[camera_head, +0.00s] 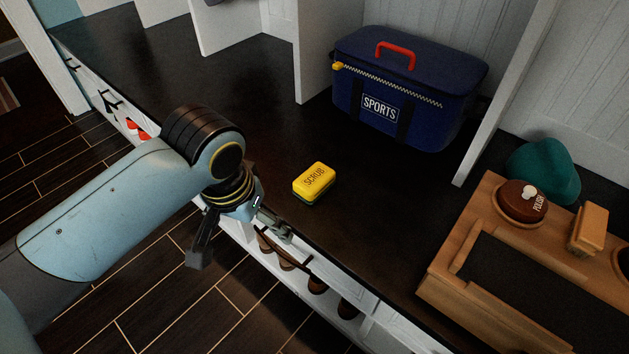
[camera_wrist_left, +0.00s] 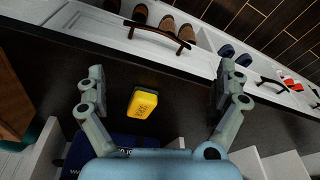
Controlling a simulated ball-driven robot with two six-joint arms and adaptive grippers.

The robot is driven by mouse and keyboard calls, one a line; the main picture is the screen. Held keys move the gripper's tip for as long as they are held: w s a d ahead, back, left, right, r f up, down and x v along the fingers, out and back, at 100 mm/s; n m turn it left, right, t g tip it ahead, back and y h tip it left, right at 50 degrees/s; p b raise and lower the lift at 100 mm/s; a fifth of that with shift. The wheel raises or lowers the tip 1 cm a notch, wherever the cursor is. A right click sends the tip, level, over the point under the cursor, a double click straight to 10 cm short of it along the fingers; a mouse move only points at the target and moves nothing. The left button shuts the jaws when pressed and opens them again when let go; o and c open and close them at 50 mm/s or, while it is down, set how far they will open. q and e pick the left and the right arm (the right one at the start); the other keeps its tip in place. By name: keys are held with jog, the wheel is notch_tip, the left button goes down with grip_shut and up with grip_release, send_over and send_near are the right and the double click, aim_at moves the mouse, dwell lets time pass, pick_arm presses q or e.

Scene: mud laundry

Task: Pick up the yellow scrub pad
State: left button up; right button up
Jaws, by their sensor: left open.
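The yellow scrub pad (camera_head: 314,178) lies flat on the dark bench top, near its front edge. It has a green underside and the word SCRUB on top. My left gripper (camera_head: 236,247) is at the front edge of the bench, left of the pad and nearer the camera. Its fingers are spread and empty. In the left wrist view the pad (camera_wrist_left: 143,103) shows between the two open fingers of the left gripper (camera_wrist_left: 155,88), beyond them and not touched. My right gripper is in neither view.
A blue SPORTS bag (camera_head: 405,90) stands behind the pad. A wooden caddy (camera_head: 447,238) with a polish tin (camera_head: 521,200) and a brush (camera_head: 588,228) is at the right, by a teal cap (camera_head: 543,168). White dividers stand along the back. Shoes (camera_head: 316,284) sit below the edge.

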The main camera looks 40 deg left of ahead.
aim_at(314, 176)
pick_arm(q)
jog(key=w+n, duration=0.4)
jog(key=w, duration=0.2)
jog(key=w+a+r+n+g, duration=0.1)
jog(key=w+n, duration=0.4)
jog(key=w, duration=0.2)
jog(key=w+a+n+g, duration=0.1)
jog(key=w+n, duration=0.3)
jog(key=w, duration=0.3)
jog(key=shift+w+a+r+h, duration=0.15)
jog(key=shift+w+h, duration=0.05)
jog(key=shift+h, duration=0.2)
jog(key=shift+w+n, duration=0.15)
jog(key=shift+n, duration=0.25)
notch_tip(314, 176, down, 5)
jog(key=shift+f+b, duration=0.15)
jog(key=shift+b, duration=1.1)
jog(key=shift+f+b, duration=0.3)
jog(key=shift+f, duration=0.3)
notch_tip(314, 176, down, 4)
jog(key=shift+b, duration=1.1)
jog(key=shift+f, duration=0.2)
jog(key=shift+r, duration=0.15)
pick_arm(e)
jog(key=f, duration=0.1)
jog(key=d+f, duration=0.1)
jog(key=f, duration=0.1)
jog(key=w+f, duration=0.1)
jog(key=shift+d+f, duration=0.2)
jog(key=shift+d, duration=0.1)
